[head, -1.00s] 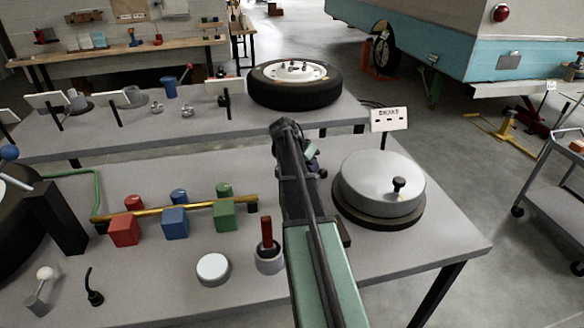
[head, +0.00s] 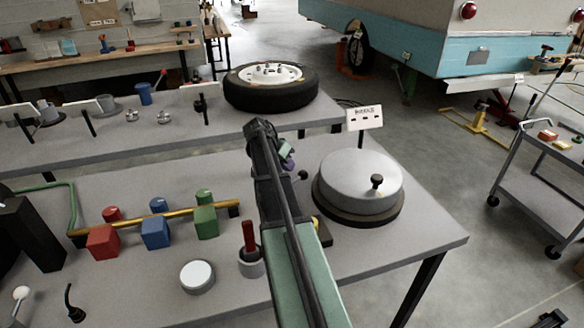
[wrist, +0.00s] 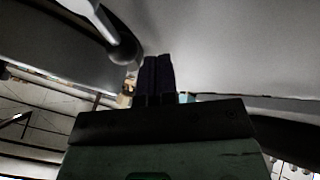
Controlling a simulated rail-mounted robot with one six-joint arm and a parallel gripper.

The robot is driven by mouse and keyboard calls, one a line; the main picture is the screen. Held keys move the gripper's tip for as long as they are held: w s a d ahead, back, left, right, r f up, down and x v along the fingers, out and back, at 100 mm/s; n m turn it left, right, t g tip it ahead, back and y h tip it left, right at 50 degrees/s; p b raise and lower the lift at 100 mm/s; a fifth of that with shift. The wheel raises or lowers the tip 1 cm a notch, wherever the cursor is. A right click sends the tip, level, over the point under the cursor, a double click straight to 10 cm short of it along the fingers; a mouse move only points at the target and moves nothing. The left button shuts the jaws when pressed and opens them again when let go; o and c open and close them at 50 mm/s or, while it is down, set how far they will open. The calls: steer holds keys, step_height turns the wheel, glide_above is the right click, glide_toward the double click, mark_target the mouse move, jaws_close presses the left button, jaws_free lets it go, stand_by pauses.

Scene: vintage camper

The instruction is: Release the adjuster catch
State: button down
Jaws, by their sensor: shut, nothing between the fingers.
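A grey brake drum (head: 360,180) with a small dark knob on top (head: 376,181) sits on a dark round base at the bench's right end. A small dark ball (head: 303,175) shows between my arm and the drum; I cannot tell if it belongs to the adjuster catch. In the wrist view, my gripper (wrist: 158,75) is shut and empty, its dark fingers together. A ball-ended rod (wrist: 125,50) is just left of the fingertips; contact is unclear. A grey surface (wrist: 240,45) fills the upper right. My arm hides part of the bench in the head view, and the fingertips are not clear there.
Red (head: 103,241), blue (head: 156,232) and green (head: 205,220) blocks stand along a brass pipe (head: 165,217) left of my arm. A red-handled piece (head: 249,238) and a white disc (head: 197,277) are nearby. A tyre (head: 270,88) lies on the bench behind. A cart (head: 540,170) stands right.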

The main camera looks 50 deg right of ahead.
steer(key=shift+w+a+r+p, duration=0.15)
steer(key=shift+w+r+p, duration=0.15)
steer(key=shift+w, duration=0.3)
steer(key=shift+w+a+r+p, duration=0.1)
steer(key=shift+w+r+p, duration=0.1)
steer(key=shift+w+r, duration=0.25)
steer(key=p+v, duration=0.7)
steer(key=v, duration=0.2)
steer(key=shift+w, duration=0.2)
steer(key=shift+a+f, duration=0.15)
